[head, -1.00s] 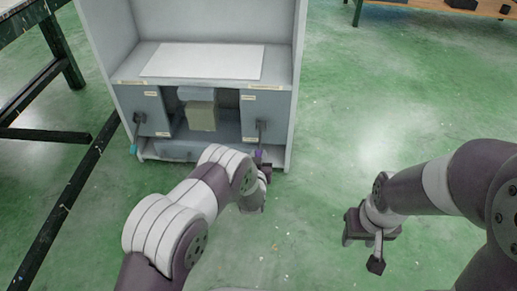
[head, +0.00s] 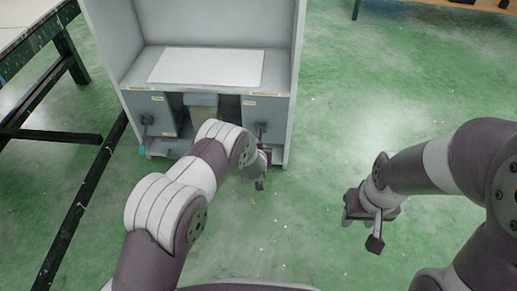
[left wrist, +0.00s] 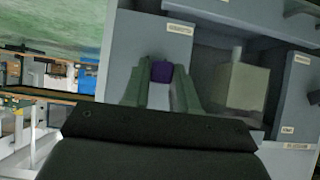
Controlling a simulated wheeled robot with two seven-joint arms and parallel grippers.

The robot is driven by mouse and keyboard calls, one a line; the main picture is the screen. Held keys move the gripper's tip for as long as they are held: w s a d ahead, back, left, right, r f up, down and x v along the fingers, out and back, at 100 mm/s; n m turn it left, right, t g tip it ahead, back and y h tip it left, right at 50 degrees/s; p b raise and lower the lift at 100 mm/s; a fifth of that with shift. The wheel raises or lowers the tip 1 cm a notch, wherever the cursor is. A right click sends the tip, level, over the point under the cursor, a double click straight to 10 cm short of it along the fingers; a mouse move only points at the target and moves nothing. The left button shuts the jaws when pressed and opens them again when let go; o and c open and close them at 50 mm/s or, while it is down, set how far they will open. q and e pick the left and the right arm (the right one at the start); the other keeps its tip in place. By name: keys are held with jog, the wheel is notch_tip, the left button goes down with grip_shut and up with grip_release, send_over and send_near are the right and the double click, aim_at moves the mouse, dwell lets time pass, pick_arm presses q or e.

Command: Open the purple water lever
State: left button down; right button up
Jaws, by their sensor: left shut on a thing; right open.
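The purple lever tip (left wrist: 162,72) shows in the left wrist view, between the two fingers of my left gripper (left wrist: 161,92), which is shut on it. In the head view, my left gripper (head: 260,168) is low at the front right of the grey cabinet (head: 279,112), below a dark lever fitting (head: 261,129). My left arm and gripper hide the purple tip there. My right gripper (head: 371,212) is open and empty above the green floor, to the right of the cabinet.
A teal-tipped lever (head: 142,149) is on the cabinet's left panel. A beige box-shaped part (head: 204,115) sits in the middle recess, and a white sheet (head: 207,66) lies on the shelf above. A dark-framed table (head: 62,45) stands at left. The floor at right is clear.

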pick_arm(q)
jog(key=shift+s+f, duration=0.1)
jog(key=shift+f, duration=0.05)
jog(key=c, duration=1)
grip_release()
jog(key=shift+o, duration=0.2)
